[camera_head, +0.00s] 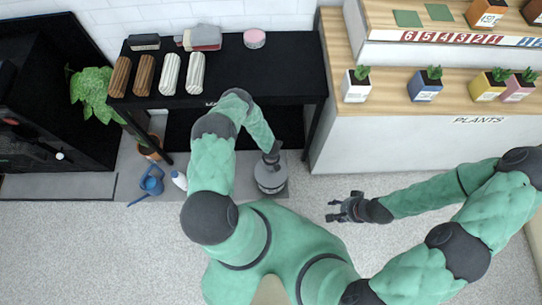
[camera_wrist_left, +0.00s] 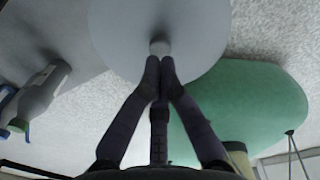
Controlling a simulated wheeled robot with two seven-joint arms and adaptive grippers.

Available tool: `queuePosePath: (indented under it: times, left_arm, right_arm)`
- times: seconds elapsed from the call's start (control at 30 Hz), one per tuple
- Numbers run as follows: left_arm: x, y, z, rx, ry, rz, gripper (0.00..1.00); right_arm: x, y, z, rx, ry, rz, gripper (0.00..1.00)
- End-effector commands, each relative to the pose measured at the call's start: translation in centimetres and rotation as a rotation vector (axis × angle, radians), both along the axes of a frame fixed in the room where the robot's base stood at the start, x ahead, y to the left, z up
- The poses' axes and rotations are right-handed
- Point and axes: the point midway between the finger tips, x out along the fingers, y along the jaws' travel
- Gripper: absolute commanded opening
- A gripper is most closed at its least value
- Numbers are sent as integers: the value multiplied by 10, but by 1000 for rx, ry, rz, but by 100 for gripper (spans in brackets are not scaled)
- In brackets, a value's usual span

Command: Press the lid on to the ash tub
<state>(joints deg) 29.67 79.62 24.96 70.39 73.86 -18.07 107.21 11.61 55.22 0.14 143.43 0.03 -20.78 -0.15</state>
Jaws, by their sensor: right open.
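My left gripper (camera_head: 272,157) is above the tub. In the left wrist view its fingertips (camera_wrist_left: 160,64) are together at the knob, with the knob showing just beyond them. I cannot tell whether they touch it or whether the lid is fully seated. My right gripper (camera_head: 338,208) is open and empty over the carpet, right of the tub.
A black table (camera_head: 270,75) with rolls and small items stands behind. A white plant counter (camera_head: 400,140) is at the right. The carpet (camera_head: 90,245) is clear at front left.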

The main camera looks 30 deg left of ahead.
Motion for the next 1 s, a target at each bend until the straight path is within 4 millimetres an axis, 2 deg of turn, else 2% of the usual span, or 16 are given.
queuePosePath:
  times: [0.2, 1.0]
  left_arm:
    - [0, 0, 8, 1, -1, 0, 0]
    - [0, 0, 1, 0, 0, 0, 0]
  right_arm:
    - [0, 0, 6, 0, 0, 0, 50]
    - [0, 0, 0, 0, 0, 0, 50]
